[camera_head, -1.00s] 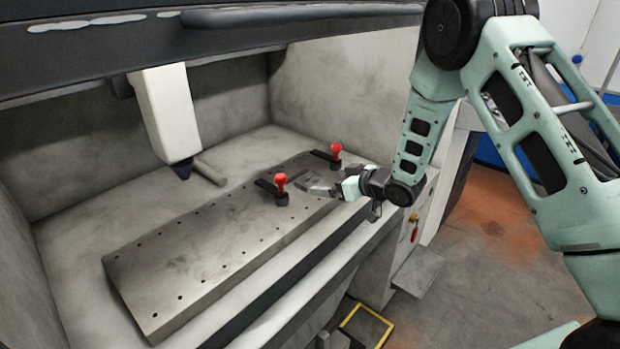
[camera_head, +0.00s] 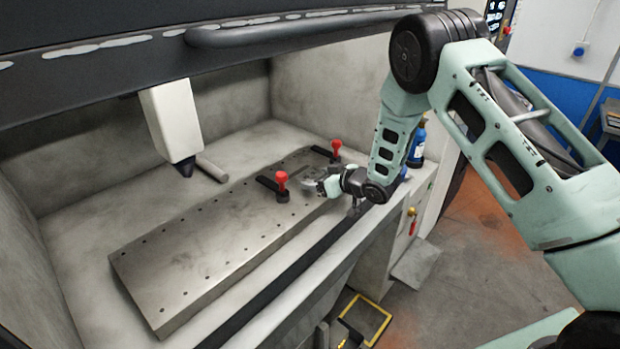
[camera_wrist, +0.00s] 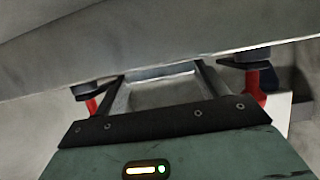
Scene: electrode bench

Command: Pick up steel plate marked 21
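The fixture plate (camera_head: 200,245), a long grey slab with rows of holes, lies on the bench. A small grey steel plate (camera_head: 312,184) is at its right part, between two red-handled clamps. No number is readable on it. My gripper (camera_head: 325,187) is low at this spot and hides part of the plate. In the wrist view my gripper (camera_wrist: 160,76) has its two fingers spread apart, with a grey rectangular surface with a bright edge, seemingly the steel plate (camera_wrist: 160,92), between them. I cannot tell whether the fingers touch it.
The red-handled clamps, near (camera_head: 282,182) and far (camera_head: 336,148), stand close to my gripper. A white machine head (camera_head: 170,120) hangs at the left above a grey cylinder (camera_head: 212,169). A blue bottle (camera_head: 417,142) stands right of my forearm. The slab's left part is clear.

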